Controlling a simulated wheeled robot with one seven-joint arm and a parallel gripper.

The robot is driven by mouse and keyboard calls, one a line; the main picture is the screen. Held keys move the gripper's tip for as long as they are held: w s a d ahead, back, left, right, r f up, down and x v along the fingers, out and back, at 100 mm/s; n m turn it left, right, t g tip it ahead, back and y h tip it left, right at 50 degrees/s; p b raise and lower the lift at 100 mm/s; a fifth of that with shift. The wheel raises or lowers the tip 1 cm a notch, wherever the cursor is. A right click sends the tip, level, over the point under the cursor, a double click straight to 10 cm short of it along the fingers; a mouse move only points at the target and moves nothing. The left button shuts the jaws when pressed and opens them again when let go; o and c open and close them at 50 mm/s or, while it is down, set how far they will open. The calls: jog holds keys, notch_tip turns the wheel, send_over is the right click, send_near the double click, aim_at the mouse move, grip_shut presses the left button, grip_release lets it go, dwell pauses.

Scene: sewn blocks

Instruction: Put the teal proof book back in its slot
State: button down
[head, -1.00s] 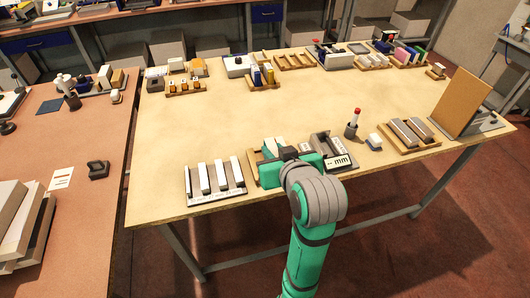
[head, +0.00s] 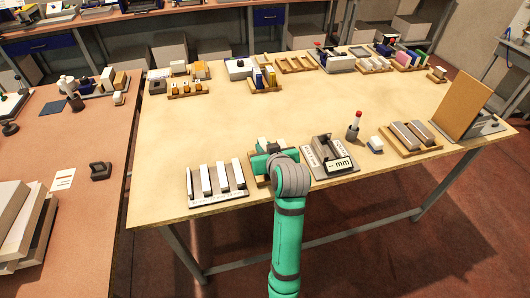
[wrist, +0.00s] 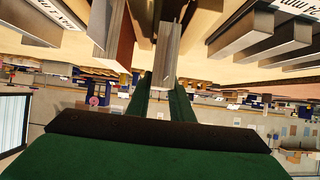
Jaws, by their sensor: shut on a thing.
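My gripper (head: 266,160) is low over a small wooden rack (head: 257,184) at the table's near edge. In the wrist view my gripper (wrist: 168,88) is shut on a slim upright block with a grey, page-like face, which I take to be the teal proof book (wrist: 167,48). Its teal cover cannot be made out there, and my green gripper and arm hide it in the head view. A book with a red-brown cover (wrist: 122,38) stands beside it, a little apart to the left. The slot and the held book's bottom are hidden, so I cannot tell how deep it sits.
A tray with several white-topped bars (head: 217,190) stands close left of the rack. The table's middle is clear.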

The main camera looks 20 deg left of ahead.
jog(key=shift+f, duration=0.95)
jog(key=shift+f, duration=0.2)
jog(key=c, duration=1.6)
grip_release()
jog(key=shift+o, duration=0.2)
jog(key=shift+r, duration=0.15)
